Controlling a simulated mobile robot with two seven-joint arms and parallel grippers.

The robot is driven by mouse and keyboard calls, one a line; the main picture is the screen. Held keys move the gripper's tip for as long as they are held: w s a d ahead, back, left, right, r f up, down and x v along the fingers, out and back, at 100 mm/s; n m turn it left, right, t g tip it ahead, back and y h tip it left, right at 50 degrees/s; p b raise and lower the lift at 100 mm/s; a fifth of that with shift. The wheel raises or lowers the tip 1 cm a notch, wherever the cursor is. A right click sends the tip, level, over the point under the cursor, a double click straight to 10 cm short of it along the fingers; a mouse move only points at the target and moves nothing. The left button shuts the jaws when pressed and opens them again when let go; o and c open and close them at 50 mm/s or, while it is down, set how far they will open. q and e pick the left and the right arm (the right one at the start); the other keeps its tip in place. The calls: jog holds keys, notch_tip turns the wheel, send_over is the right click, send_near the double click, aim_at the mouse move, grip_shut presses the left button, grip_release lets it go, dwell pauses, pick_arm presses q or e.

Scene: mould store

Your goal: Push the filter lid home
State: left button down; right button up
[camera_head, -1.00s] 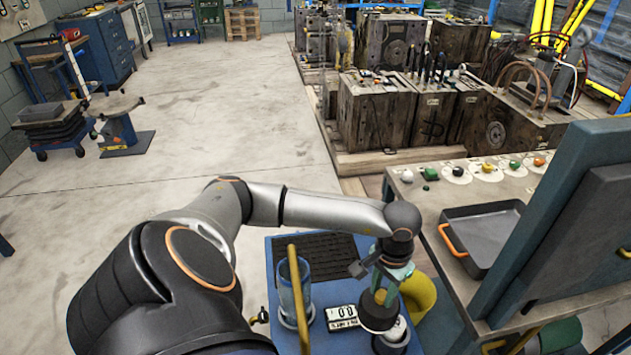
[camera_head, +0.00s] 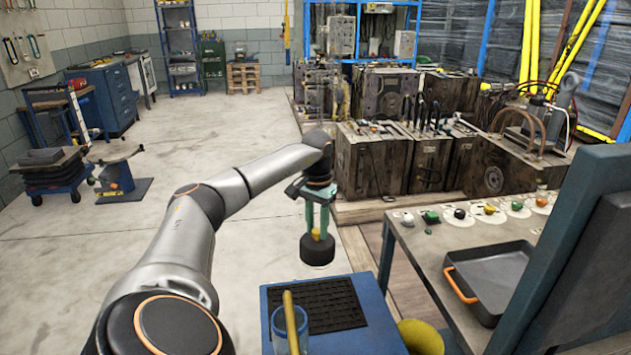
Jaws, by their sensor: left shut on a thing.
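My left gripper (camera_head: 317,229) is shut on the filter lid (camera_head: 317,253), a thick black disc with a yellow knob on top. The green fingers point down and hold the lid by the knob. The lid appears level and hangs in the air, clear of the blue cart top (camera_head: 380,340). The silver round body that was under the lid earlier is now out of view below the picture. My right gripper is not in view.
A yellow rounded thing (camera_head: 422,340) is at the cart's right. A bench (camera_head: 412,243) holds a dark tray (camera_head: 495,277) and coloured knobs.

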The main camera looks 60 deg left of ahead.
pick_arm(q)
jog(key=d+n+p, duration=0.3)
jog(key=d+n, duration=0.3)
jog(key=d, duration=2.6)
notch_tip(320, 180, down, 7)
jog(key=b, duration=0.6)
jog(key=shift+w+d, duration=0.2)
jog(key=shift+d, duration=0.15)
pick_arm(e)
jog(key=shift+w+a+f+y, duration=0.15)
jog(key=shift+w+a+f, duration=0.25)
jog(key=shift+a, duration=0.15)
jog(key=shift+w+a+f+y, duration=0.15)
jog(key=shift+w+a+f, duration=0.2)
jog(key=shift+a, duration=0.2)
pick_arm(q)
jog(key=shift+b, duration=0.4)
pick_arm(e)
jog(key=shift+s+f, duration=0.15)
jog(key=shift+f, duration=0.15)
pick_arm(q)
jog(key=shift+f+b, duration=0.2)
jog(key=shift+b, duration=0.15)
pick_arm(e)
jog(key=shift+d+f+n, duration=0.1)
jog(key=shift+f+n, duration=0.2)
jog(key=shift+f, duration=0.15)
